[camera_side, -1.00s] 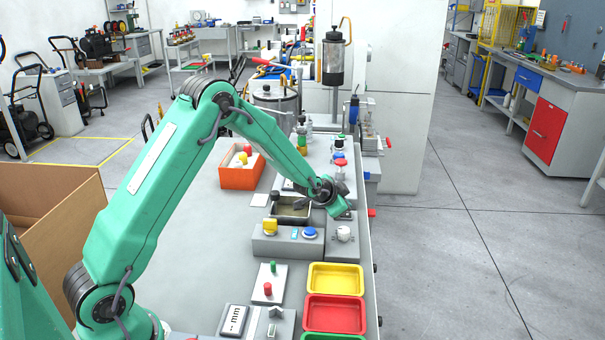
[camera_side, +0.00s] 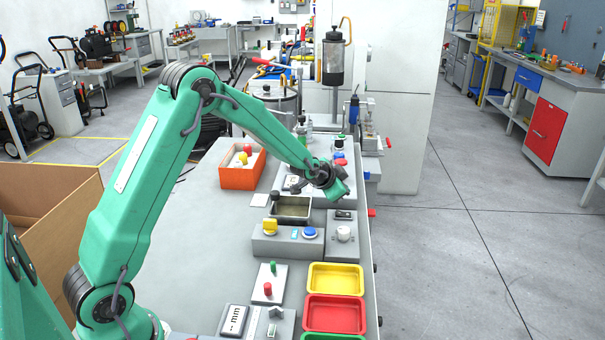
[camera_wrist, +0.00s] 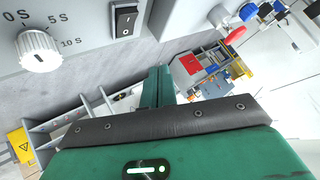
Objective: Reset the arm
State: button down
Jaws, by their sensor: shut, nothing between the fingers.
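My gripper (camera_side: 341,189) is at the end of my green arm, above the right side of the grey worktable (camera_side: 190,215) in the side view. It hangs over the grey box with a white dial (camera_side: 343,234), apart from it. In the wrist view my gripper's green fingers (camera_wrist: 158,86) are together with nothing between them. The same dial (camera_wrist: 38,50) and a black rocker switch (camera_wrist: 126,17) show at the upper left there.
Yellow (camera_side: 335,278), red (camera_side: 334,313) and green trays stand at the table's front right. A box with a yellow knob and blue button (camera_side: 310,233) is beside the dial box. An orange bin (camera_side: 242,170) and a metal canister (camera_side: 333,62) are farther back. The table's left part is clear.

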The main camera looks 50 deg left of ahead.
jog(key=shift+r, duration=0.1)
jog(key=s+d+r+n+g, duration=0.1)
jog(key=s+d+r, duration=0.2)
jog(key=s+r, duration=0.45)
jog(key=s+d+r+n+g, duration=0.1)
jog(key=s+d+r, duration=0.1)
jog(key=s+r, duration=0.55)
jog(key=s+d+n+g+h, duration=0.1)
jog(key=s+d+n+g, duration=0.1)
jog(key=s, duration=2.2)
jog(key=shift+d+n, duration=0.3)
jog(key=shift+d, duration=0.45)
